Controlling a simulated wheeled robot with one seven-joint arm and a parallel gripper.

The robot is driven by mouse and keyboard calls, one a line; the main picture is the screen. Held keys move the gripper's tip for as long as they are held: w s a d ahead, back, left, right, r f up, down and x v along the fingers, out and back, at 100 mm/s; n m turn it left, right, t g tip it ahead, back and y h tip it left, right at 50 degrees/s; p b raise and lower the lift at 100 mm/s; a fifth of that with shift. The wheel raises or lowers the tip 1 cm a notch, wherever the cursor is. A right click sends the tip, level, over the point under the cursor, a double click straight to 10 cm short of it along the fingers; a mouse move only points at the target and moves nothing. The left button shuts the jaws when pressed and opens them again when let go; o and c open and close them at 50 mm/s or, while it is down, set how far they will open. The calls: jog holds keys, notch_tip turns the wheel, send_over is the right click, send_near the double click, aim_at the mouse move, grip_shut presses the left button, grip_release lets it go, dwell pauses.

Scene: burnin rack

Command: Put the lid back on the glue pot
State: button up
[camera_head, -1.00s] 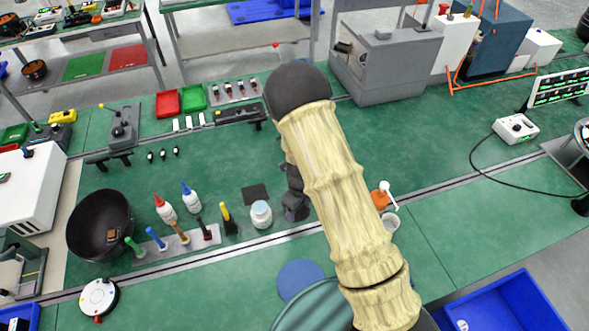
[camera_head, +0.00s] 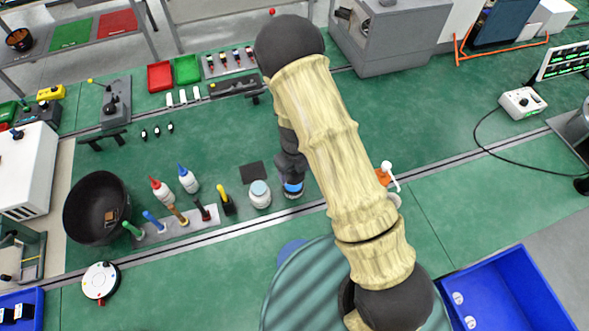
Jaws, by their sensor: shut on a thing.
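A small white jar with a pale blue-grey top (camera_head: 260,195), which looks like the glue pot, stands upright on the green bench in the middle. My gripper (camera_head: 292,191) is just right of the jar, pointing down, largely behind my arm. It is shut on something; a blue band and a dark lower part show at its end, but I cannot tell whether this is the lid. The fingertips are too small to make out. Whether the jar's top is open or covered is unclear.
Left of the jar are a yellow-handled tool (camera_head: 224,198), a grey tool strip (camera_head: 180,225), two bottles and a black bowl (camera_head: 97,208). A dark square pad (camera_head: 253,172) lies behind the jar. An orange item (camera_head: 383,176) and a pale cup lie right of my arm.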

aim_at(295, 175)
jog(key=shift+f+b, duration=1.95)
jog(key=shift+f, duration=0.2)
jog(key=shift+f+b, duration=0.5)
jog(key=shift+f, duration=0.4)
jog(key=shift+p, duration=0.45)
jog(key=shift+f, duration=0.15)
dwell(0.8)
jog(key=o, duration=1.2)
jog(key=shift+p, duration=0.35)
